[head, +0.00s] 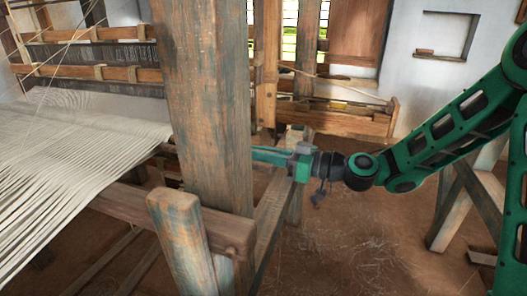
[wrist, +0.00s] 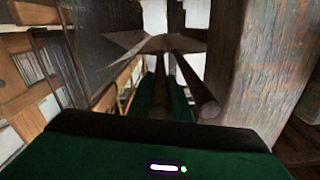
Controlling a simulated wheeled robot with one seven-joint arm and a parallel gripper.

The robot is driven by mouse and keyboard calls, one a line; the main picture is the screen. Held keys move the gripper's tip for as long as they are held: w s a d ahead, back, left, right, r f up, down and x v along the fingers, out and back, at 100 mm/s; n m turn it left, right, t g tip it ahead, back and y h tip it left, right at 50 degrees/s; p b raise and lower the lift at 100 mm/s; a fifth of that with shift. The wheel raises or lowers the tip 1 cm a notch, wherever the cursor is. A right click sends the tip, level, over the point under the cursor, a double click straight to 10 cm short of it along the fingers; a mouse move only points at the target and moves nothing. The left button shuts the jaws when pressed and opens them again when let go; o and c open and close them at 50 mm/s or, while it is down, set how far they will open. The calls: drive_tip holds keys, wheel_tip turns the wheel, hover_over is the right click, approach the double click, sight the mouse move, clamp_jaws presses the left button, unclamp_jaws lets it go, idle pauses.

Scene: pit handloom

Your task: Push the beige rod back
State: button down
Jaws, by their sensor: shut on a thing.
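My gripper (head: 272,156) is green and reaches left from the arm; its fingertips are hidden behind the thick weathered post (head: 208,110) in the head view. In the wrist view its two green fingers (wrist: 160,98) stand close together, pointing away from the camera. They are shut on a dim, light-brown length between them, which appears to be the beige rod (wrist: 159,101). Its ends and the exact contact are hard to make out. I cannot pick the rod out in the head view.
Pale warp threads (head: 80,125) stretch across the loom at left, before wooden bars (head: 125,74) and a dark panel. The weathered post also stands close on the right of the wrist view (wrist: 255,70). A dark round bar (wrist: 198,92) lies beside the fingers.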

drive_tip(key=shift+s, duration=0.15)
drive_tip(key=c, duration=1.6)
unclamp_jaws()
drive_tip(key=shift+c, duration=0.2)
